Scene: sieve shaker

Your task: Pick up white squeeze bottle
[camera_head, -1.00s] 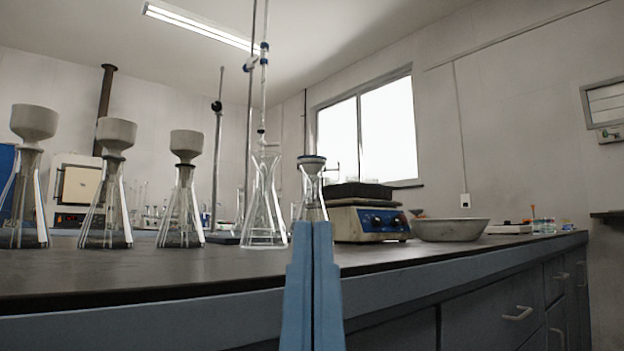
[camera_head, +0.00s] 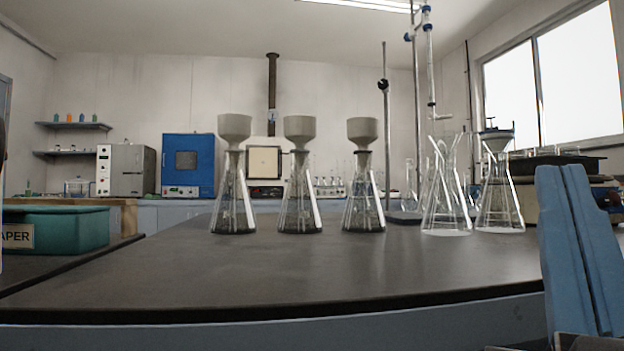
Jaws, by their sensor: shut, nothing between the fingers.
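No white squeeze bottle can be made out in this view. My gripper (camera_head: 566,172) is at the right edge of the picture, its two blue fingers pointing up and shut together with nothing between them. It stands in front of the bench's front edge, at the right. The gripper hides part of the hotplate behind it.
Several glass flasks stand on the dark bench (camera_head: 230,285); three carry grey funnels (camera_head: 299,127). A stand with a burette (camera_head: 430,70) rises behind the clear flasks (camera_head: 447,200). A green bin (camera_head: 60,228) sits at left. The bench's front middle is clear.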

